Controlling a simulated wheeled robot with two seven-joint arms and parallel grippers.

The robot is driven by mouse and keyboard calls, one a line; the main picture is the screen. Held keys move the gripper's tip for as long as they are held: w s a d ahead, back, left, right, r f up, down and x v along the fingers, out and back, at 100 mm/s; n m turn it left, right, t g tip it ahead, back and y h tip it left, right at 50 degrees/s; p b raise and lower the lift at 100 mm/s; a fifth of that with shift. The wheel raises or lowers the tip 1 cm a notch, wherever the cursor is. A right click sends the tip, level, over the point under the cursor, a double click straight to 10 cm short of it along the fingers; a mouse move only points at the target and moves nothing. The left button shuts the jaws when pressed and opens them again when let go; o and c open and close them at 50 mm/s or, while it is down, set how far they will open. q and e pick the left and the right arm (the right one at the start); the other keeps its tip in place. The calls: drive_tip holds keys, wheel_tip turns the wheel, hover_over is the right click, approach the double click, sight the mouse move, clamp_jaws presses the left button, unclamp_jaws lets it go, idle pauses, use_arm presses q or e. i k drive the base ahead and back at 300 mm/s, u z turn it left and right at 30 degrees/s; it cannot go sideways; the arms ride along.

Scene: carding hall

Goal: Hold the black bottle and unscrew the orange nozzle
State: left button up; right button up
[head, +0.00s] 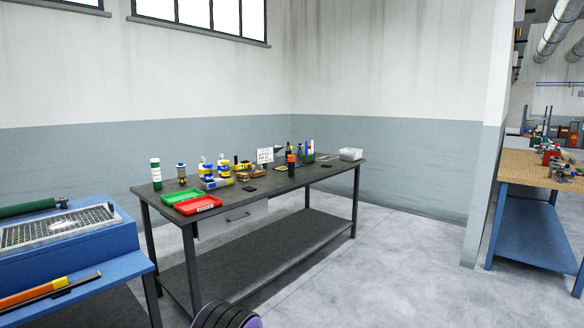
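A small dark bottle (291,167) with an orange top (291,157) stands upright on the dark workbench (290,194), right of its middle. It looks like the black bottle with its orange nozzle on, but it is too small to make out the joint between them. Neither of my grippers is in view, and nothing is seen holding the bottle.
A green tray (182,194) and a red tray (197,205) lie at the bench's left front. Several small bottles and boxes crowd behind them. A clear tub (350,154) stands at the right end. A blue bench (75,250) stands at left; open floor (400,265) lies right.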

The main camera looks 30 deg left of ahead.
sight(291, 165)
drive_tip(key=z, duration=0.3)
drive_tip(key=i, duration=2.1)
drive_tip(key=u, duration=0.3)
drive_tip(key=i, duration=1.65)
drive_tip(key=u, duration=0.7)
